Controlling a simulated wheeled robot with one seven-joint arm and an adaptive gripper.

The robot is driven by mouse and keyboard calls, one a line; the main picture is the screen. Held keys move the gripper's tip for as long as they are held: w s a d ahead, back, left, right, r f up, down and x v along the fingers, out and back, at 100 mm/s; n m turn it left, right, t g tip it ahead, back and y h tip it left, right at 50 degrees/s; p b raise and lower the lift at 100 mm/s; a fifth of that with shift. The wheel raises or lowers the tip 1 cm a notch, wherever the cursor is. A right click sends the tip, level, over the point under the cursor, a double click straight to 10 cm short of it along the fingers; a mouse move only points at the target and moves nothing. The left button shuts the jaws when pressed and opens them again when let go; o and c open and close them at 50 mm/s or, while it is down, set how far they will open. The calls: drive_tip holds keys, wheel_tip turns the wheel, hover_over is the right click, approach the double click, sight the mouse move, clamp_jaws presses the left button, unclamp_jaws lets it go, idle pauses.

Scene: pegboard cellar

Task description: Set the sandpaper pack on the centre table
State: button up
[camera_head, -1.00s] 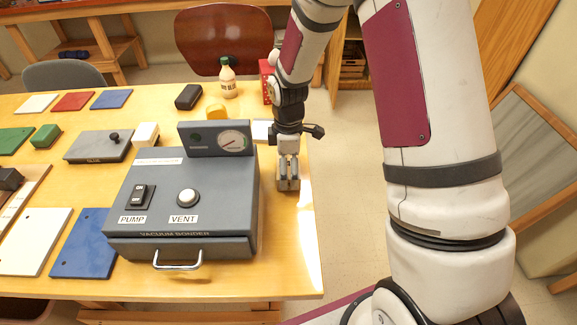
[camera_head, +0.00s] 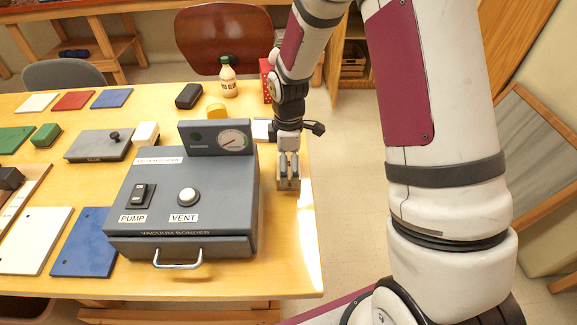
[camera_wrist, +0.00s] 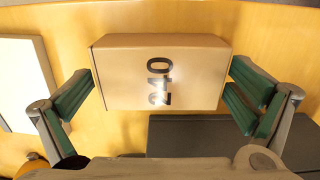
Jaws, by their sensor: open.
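The sandpaper pack is a small tan box marked 240 (camera_wrist: 160,72). It lies on the wooden table (camera_head: 308,245) near its right edge, beside the grey vacuum bonder. In the head view only a little of the pack (camera_head: 287,186) shows below the fingers. My gripper (camera_head: 289,177) points down over the pack. In the wrist view my gripper (camera_wrist: 161,95) is open, with one green-padded finger at each side of the box. The left finger is close to the box's left side, and the right finger is close to its right side. I cannot tell whether either touches.
The vacuum bonder (camera_head: 180,205) stands just left of my gripper. Behind it are a cream bottle (camera_head: 228,78), a black box (camera_head: 189,96) and a red item (camera_head: 266,80). Coloured plates and blocks cover the table's left side. A narrow bare strip runs along the right edge.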

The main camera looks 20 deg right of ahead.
wheel_tip(320, 180, up, 11)
drive_tip(key=s+r+m+t, duration=0.2)
drive_tip(key=s+r+m, duration=0.4)
drive_tip(key=s+r, duration=0.5)
drive_tip(key=s+r+m+t, duration=0.1)
drive_tip(key=s+r+m, duration=0.2)
drive_tip(key=s, duration=0.4)
drive_tip(key=s+r+m+t, duration=0.1)
drive_tip(key=s+r+m, duration=0.2)
drive_tip(key=s+m, duration=0.2)
drive_tip(key=shift+s+d+t, duration=0.15)
drive_tip(key=shift+s+t, duration=0.15)
drive_tip(key=shift+s, duration=0.85)
drive_tip(key=shift+c, duration=0.6)
